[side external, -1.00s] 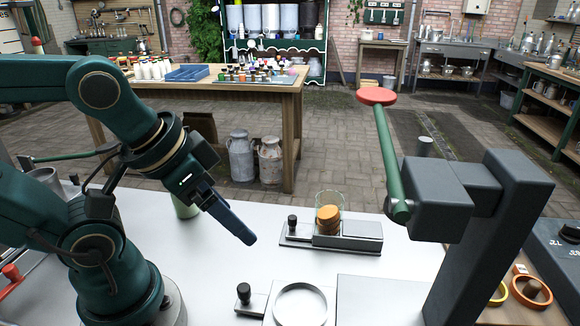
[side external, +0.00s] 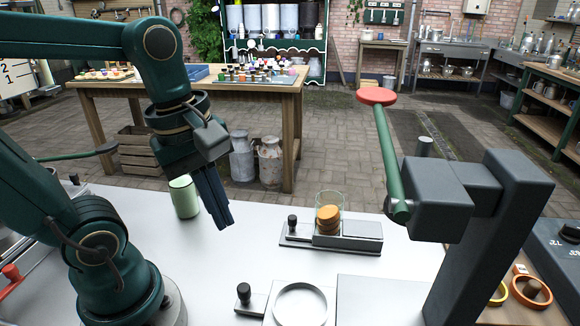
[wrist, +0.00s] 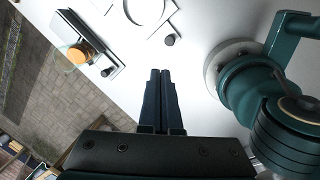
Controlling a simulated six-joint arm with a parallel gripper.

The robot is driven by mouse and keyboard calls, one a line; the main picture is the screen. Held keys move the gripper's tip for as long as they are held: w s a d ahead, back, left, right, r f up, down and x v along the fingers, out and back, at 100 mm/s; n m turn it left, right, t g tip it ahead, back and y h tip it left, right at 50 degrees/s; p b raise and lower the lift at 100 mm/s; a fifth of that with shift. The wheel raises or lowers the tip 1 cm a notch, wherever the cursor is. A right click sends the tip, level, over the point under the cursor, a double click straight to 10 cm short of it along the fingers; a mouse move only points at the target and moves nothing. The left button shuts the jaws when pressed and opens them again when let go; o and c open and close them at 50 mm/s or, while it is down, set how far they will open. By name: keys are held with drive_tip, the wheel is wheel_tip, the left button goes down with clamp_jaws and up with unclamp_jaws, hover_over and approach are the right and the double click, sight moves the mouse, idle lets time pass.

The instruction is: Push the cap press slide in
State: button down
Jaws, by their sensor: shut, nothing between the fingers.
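The cap press is a dark grey column (side external: 490,240) with a green lever (side external: 388,150) and red knob. In front of it, a slide with a black knob (side external: 243,291) sticks out left beside a pale round ring (side external: 300,304); the knob also shows in the wrist view (wrist: 169,40). Farther back, a metal slide base (side external: 352,238) with its own black knob (side external: 292,222) carries a clear tube of orange caps (side external: 328,218). My gripper (side external: 224,226) is shut and empty, pointing down above the white table, left of both slides and touching neither.
A pale green cup (side external: 184,197) stands on the white table (side external: 210,265) behind my gripper. The table between my gripper and the slides is clear. Yellow and orange rings (side external: 530,291) lie at the right. A wooden bench (side external: 190,88) stands behind.

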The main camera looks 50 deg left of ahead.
drive_tip(key=w+a+f+n+g+h, duration=0.1)
drive_tip(key=a+f+n+g+h, duration=0.3)
drive_tip(key=n, duration=0.8)
drive_tip(key=w+a+f+n+g+h, duration=0.1)
drive_tip(key=a+n+h, duration=0.1)
drive_tip(key=a+n, duration=0.75)
drive_tip(key=shift+n, duration=0.95)
drive_tip(key=s+d+f, duration=0.1)
drive_tip(key=d+f, duration=0.1)
drive_tip(key=d, duration=0.1)
drive_tip(key=d+f, duration=0.2)
drive_tip(key=f, duration=0.1)
drive_tip(key=s+d+f, duration=0.1)
drive_tip(key=d+f, duration=0.1)
drive_tip(key=d, duration=0.1)
drive_tip(key=shift+s+d+f, duration=0.3)
drive_tip(key=shift+s+f, duration=0.05)
drive_tip(key=shift+w+d+f, duration=0.1)
drive_tip(key=shift+w+d, duration=0.1)
drive_tip(key=shift+d, duration=0.35)
drive_tip(key=shift+w+d, duration=0.15)
drive_tip(key=shift+d, duration=0.35)
drive_tip(key=shift+w+d, duration=0.35)
drive_tip(key=shift+d, duration=0.45)
approach(315, 314)
drive_tip(key=x, duration=0.4)
drive_tip(key=shift+s+f, duration=0.15)
